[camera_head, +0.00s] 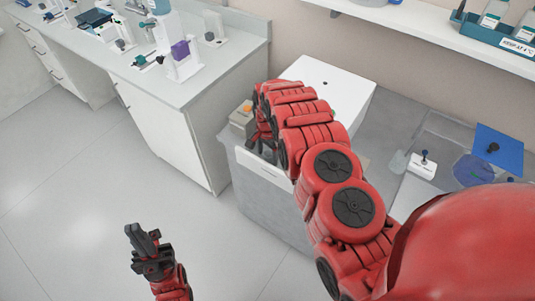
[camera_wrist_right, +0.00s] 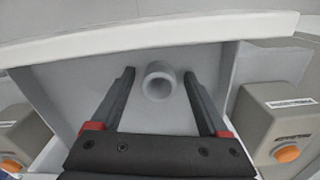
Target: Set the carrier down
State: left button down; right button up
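My right gripper shows in the right wrist view (camera_wrist_right: 158,95) with its two dark fingers spread apart. Between them, and apart from both, is a grey round tube-like piece (camera_wrist_right: 158,80) with a hollow middle, against a grey panel. I cannot tell whether this piece is the carrier or part of a fixture. In the head view my right arm reaches over the grey counter, and its gripper (camera_head: 262,138) is largely hidden by the arm. My left gripper (camera_head: 145,240) hangs over the floor, empty; its finger gap is unclear.
In the right wrist view, a grey box with an orange button (camera_wrist_right: 288,154) is at the right. A white box (camera_head: 328,85) stands behind my right arm. A white bench (camera_head: 225,62) with lab items is at the upper left. The floor (camera_head: 90,180) is clear.

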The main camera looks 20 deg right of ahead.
jog(key=shift+r, duration=0.4)
jog(key=shift+w+r+b, duration=0.1)
jog(key=shift+r+b, duration=0.2)
jog(key=shift+r, duration=0.05)
notch_tip(320, 180, up, 4)
jog(key=shift+f+b, duration=0.2)
jog(key=shift+b, duration=0.85)
notch_tip(320, 180, up, 7)
jog(key=p, duration=0.6)
jog(key=shift+r, duration=0.15)
